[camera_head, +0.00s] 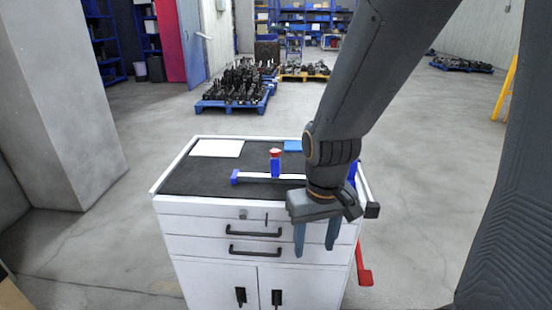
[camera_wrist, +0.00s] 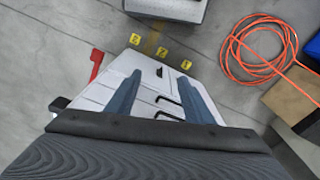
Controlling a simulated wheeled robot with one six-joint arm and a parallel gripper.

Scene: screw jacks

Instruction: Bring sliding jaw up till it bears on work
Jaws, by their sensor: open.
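A clamp-like tool with a pale bar (camera_head: 262,176) and a blue end piece (camera_head: 235,177) lies on the black mat (camera_head: 195,178) of the cabinet top. A blue block with a red top (camera_head: 276,163) stands at the bar; I cannot tell whether it is the work or touches a jaw. The bar's right part is hidden behind my arm, and the sliding jaw cannot be made out for certain. My gripper (camera_head: 315,250) is open and empty, fingers down, in front of the cabinet's drawers. In the wrist view my gripper (camera_wrist: 160,80) shows its two fingers apart.
The white cabinet (camera_head: 215,262) has drawer handles on its front. A white sheet (camera_head: 217,148) and a blue item (camera_head: 292,145) lie on top. A red part (camera_head: 364,265) juts out low at right. An orange hose (camera_wrist: 262,48) lies on the floor.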

